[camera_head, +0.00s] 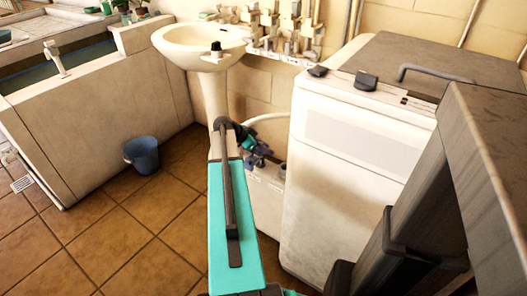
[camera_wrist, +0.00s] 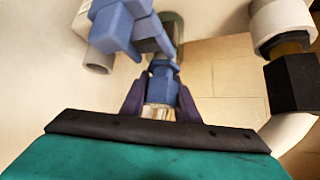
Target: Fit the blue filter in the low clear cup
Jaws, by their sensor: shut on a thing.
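My gripper (camera_head: 258,152) is at the far end of my turquoise arm, low in the gap between the basin and the white machine. In the wrist view its two dark purple fingers (camera_wrist: 161,104) are shut on the blue filter (camera_wrist: 162,86), one finger on each side. A shiny, clear-looking brownish part shows between the fingers at the near end of the filter; I cannot tell whether it belongs to the filter. Beyond the filter is a dark greenish round thing, partly hidden. I cannot make out the low clear cup for certain in either view.
A blue bracket-like fitting (camera_wrist: 118,25) with a grey pipe end (camera_wrist: 100,60) is close beside the filter. A white pipe (camera_wrist: 285,132) with a black nut (camera_wrist: 292,83) is at right. The white machine (camera_head: 345,170) and pedestal basin (camera_head: 203,44) flank my gripper. A blue bucket (camera_head: 142,155) stands on the floor.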

